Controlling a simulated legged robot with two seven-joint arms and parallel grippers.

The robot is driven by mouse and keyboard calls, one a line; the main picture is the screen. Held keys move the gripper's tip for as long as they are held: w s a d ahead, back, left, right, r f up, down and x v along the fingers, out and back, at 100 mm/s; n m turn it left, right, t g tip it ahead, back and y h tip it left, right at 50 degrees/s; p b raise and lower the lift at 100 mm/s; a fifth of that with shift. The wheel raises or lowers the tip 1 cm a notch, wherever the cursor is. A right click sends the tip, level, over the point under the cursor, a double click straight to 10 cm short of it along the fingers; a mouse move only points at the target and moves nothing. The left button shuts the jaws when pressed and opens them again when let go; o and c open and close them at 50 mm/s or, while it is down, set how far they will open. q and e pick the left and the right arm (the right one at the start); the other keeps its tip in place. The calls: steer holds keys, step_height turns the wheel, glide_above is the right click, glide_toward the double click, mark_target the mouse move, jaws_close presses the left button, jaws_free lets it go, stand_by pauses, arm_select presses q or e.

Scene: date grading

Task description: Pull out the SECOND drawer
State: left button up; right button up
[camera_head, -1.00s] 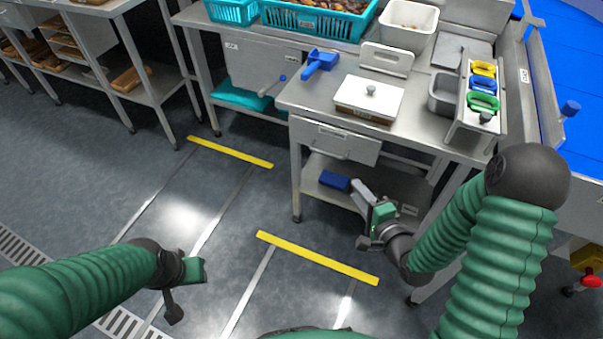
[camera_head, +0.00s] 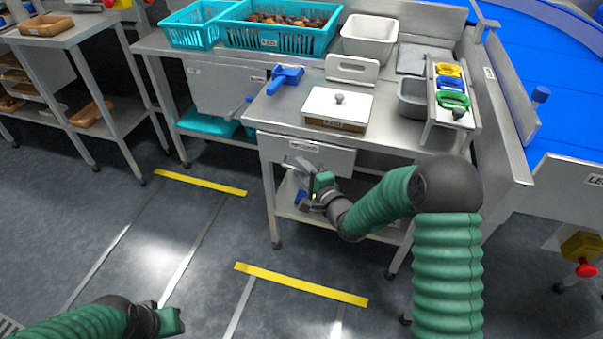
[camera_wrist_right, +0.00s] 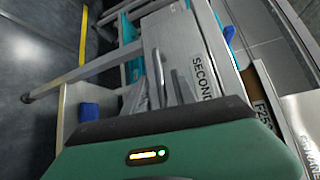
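The drawer (camera_head: 330,160) is a steel front under the top of the middle table and looks closed. In the right wrist view its front (camera_wrist_right: 165,40) carries a label reading SECOND (camera_wrist_right: 204,78), with a bar handle (camera_wrist_right: 181,86) beside it. My right gripper (camera_head: 301,183) is just in front of the drawer, near the handle, with its fingers apart. The gripper partly covers the handle, and I cannot tell whether they touch. My left gripper (camera_head: 172,322) is low at the bottom left, away from the table, its fingers not clear.
A blue object (camera_wrist_right: 90,111) lies on the shelf below. The floor in front, with yellow strips (camera_head: 300,285), is clear.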

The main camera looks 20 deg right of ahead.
jaws_close()
steer(key=shift+f, duration=0.1)
stand_by(1.4)
